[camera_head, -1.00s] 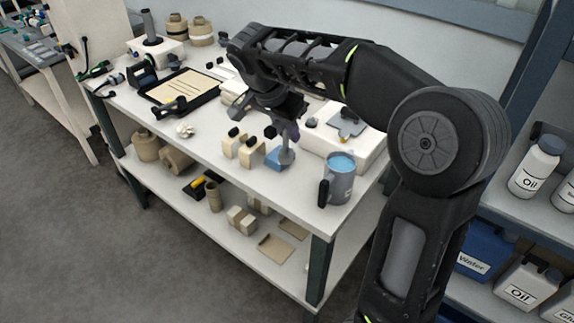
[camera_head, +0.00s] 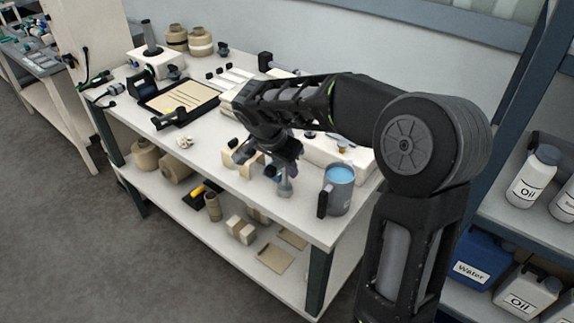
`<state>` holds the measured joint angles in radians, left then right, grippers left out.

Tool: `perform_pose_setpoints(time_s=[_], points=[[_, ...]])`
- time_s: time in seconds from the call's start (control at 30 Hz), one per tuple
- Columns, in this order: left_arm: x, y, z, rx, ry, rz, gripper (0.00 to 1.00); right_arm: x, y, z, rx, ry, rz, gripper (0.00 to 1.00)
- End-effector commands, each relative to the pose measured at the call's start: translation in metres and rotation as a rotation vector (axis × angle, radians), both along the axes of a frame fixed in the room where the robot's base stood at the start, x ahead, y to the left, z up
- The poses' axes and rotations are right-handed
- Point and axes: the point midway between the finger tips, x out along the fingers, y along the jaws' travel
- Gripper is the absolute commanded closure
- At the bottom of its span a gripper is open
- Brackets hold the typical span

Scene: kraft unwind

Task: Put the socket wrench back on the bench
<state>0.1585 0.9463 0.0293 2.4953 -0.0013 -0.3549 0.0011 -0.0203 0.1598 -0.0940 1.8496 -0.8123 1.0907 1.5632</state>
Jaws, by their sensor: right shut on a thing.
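My right gripper (camera_head: 278,160) is over the front part of the white bench (camera_head: 225,186), with my arm coming in from the right. It is shut on a grey metal piece, which looks like the socket wrench (camera_head: 286,186). The lower end of the wrench shows below the fingers, close to the bench top; I cannot tell whether it touches. The fingers and arm hide the rest of it. My left gripper is not in view.
A grey mug of blue liquid (camera_head: 340,190) stands close right of the wrench, near the bench's front corner. Beige blocks (camera_head: 230,160) are left of the gripper, partly hidden. A black tray (camera_head: 205,108) lies farther left. A lower shelf (camera_head: 225,250) holds several parts.

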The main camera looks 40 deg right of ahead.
Motion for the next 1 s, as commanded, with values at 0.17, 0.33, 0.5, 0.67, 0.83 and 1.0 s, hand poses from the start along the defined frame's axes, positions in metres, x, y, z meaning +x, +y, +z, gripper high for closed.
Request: perform_pose_setpoints(time_s=[0.17,0.33,0.5,0.67,0.83,1.0], points=[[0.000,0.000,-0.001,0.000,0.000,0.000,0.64,0.000,0.000,0.000,-0.001,-0.002,-0.001,1.00],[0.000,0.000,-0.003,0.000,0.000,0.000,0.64,0.000,0.000,-0.002,0.000,0.000,-0.001,0.76],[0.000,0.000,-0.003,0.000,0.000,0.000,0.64,0.000,0.000,-0.002,0.000,0.000,-0.001,0.62],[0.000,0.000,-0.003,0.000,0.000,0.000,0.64,0.000,0.000,-0.002,0.000,0.000,-0.001,0.60],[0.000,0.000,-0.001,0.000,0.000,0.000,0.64,0.000,0.000,0.000,0.000,0.000,-0.001,0.60],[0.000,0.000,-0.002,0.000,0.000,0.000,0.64,-0.001,0.004,0.011,0.000,-0.003,-0.001,0.60]])
